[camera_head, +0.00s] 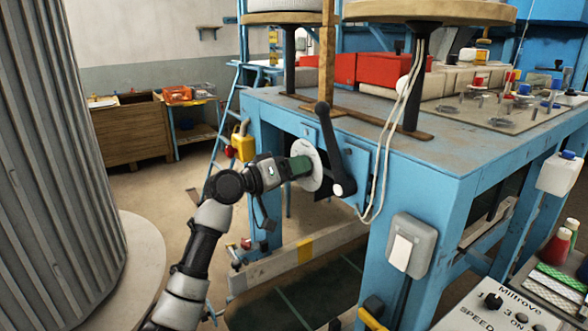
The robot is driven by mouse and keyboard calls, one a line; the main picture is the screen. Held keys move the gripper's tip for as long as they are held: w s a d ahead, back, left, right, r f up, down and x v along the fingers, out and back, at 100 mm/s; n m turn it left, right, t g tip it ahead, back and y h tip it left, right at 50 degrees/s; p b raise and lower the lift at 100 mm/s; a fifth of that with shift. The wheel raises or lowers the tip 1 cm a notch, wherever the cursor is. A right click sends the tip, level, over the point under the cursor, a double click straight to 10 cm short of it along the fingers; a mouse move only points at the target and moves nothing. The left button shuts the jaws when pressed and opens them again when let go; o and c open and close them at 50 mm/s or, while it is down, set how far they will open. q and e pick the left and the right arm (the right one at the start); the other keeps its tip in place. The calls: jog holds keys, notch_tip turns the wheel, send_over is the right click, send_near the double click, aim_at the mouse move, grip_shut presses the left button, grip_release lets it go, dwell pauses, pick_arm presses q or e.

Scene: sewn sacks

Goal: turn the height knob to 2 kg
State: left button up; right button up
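A round white dial plate (312,172) is on the near left side of the blue machine table. A dark green part (298,166), apparently the height knob, stands out in front of it. My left arm comes up from the bottom, and its gripper (284,168) is at the green part, seeming to touch it. The fingers are too small and overlapped to tell whether they grip it. Any kg marks on the dial are too small to read. My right gripper is out of view.
A black crank lever (330,150) stands just right of the dial. A grey switch box (410,246) and a speed control panel (500,308) are lower right. A ribbed grey column (60,160) fills the left.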

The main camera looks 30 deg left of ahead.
pick_arm(q)
jog(key=c, duration=0.5)
jog(key=shift+f+m+b, duration=0.15)
jog(key=shift+m+b, duration=0.35)
jog(key=shift+b, duration=0.3)
jog(key=m+b, duration=0.4)
jog(key=shift+b, duration=0.4)
jog(key=m+b, duration=0.2)
jog(key=m, duration=0.1)
jog(key=shift+r+m+b, duration=0.2)
jog(key=shift+m+b, duration=0.7)
jog(key=shift+m, duration=0.9)
jog(key=o, duration=0.9)
jog(key=shift+y, duration=0.3)
